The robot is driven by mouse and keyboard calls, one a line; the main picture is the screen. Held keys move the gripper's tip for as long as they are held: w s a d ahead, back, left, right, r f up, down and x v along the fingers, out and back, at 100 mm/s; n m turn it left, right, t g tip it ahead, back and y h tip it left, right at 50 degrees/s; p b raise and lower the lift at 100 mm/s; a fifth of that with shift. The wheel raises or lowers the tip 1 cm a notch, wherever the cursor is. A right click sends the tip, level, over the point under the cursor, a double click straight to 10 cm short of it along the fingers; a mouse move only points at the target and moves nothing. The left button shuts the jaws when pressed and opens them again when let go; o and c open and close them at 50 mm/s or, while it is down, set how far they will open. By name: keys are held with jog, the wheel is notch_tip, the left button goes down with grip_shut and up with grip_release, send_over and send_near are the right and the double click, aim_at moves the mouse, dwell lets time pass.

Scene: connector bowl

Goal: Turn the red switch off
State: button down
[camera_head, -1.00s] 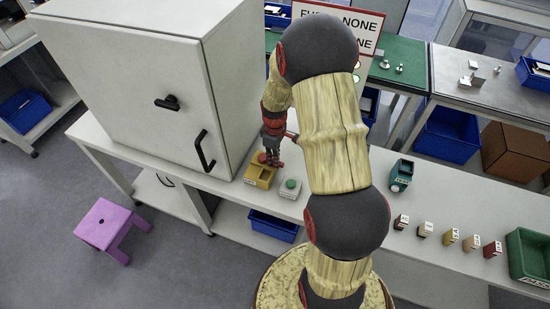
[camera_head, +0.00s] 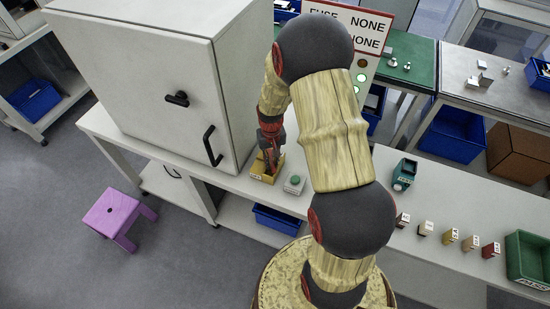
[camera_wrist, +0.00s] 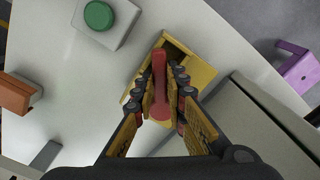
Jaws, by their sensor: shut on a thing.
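The red switch (camera_wrist: 160,73) is a red lever on a yellow box (camera_wrist: 194,62), seen in the wrist view. My gripper (camera_wrist: 161,102) is over the box with its fingers closed on either side of the red lever. In the head view my gripper (camera_head: 269,158) reaches down onto the yellow box (camera_head: 263,175) on the bench, and it hides most of the red switch there. The base of the lever is partly hidden by the fingers.
A grey box with a green button (camera_head: 294,181) stands close beside the yellow box. A large white cabinet (camera_head: 130,75) rises on the left. A teal device (camera_head: 404,172) and several small labelled blocks (camera_head: 450,236) stand to the right.

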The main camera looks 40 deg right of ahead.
jog(key=m, duration=0.1)
jog(key=w+a+m, duration=0.1)
jog(key=m, duration=0.1)
jog(key=shift+a+m+p, duration=0.2)
jog(key=shift+m+p, duration=0.1)
jog(key=shift+w+a+m, duration=0.25)
jog(key=shift+w+m, duration=0.05)
jog(key=shift+m, duration=0.6)
jog(key=shift+w+a+m, duration=0.25)
jog(key=shift+w+m, duration=0.05)
jog(key=shift+m, duration=0.6)
jog(key=c, duration=1.8)
grip_release()
notch_tip(320, 180, up, 12)
